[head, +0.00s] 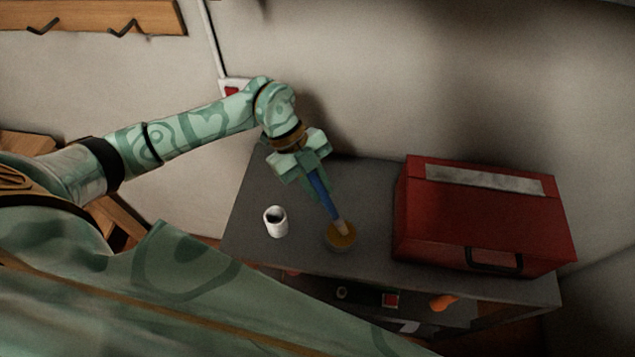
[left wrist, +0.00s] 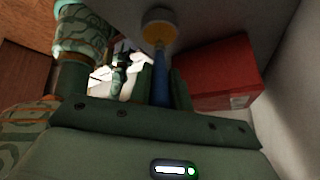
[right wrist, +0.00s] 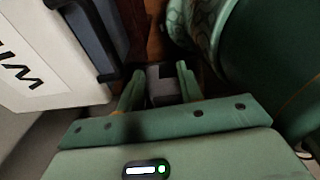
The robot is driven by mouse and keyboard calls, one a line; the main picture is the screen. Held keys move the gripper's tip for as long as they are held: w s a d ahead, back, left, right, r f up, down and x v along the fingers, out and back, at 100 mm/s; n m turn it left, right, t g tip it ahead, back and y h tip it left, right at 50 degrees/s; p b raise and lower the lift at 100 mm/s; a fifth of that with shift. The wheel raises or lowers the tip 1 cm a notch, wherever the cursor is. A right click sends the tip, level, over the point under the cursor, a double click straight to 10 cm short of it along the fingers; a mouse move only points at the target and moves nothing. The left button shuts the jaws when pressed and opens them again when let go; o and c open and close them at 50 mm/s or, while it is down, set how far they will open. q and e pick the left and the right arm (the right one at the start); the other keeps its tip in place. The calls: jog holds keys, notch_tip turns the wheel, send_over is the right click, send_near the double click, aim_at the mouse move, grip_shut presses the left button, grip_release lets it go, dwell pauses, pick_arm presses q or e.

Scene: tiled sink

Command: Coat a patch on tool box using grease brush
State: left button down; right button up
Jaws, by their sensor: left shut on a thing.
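My left gripper (head: 318,180) is shut on the blue handle of the grease brush (head: 325,200), which points down. The brush's pale tip is at a small round tin (head: 342,244) of yellow-brown grease; I cannot tell how deep it sits. Brush (left wrist: 160,88) and tin (left wrist: 158,17) also show in the left wrist view. The red tool box (head: 480,223) stands closed on the grey bench, right of the tin. A pale grey strip (head: 485,180) runs along its lid. My right gripper (right wrist: 160,85) is open and empty, away from the bench.
A white cup (head: 276,222) stands on the grey bench top (head: 240,238), left of the tin. A shelf below holds small items, one orange (head: 443,302). The wall is close behind the bench. In the right wrist view a white panel (right wrist: 45,60) is beside my right gripper.

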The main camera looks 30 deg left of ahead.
pick_arm(q)
jog(key=shift+f, duration=0.65)
dwell(1.5)
notch_tip(320, 180, up, 7)
jog(key=p, duration=0.7)
jog(key=shift+r, duration=0.2)
jog(key=shift+f, duration=0.1)
dwell(0.4)
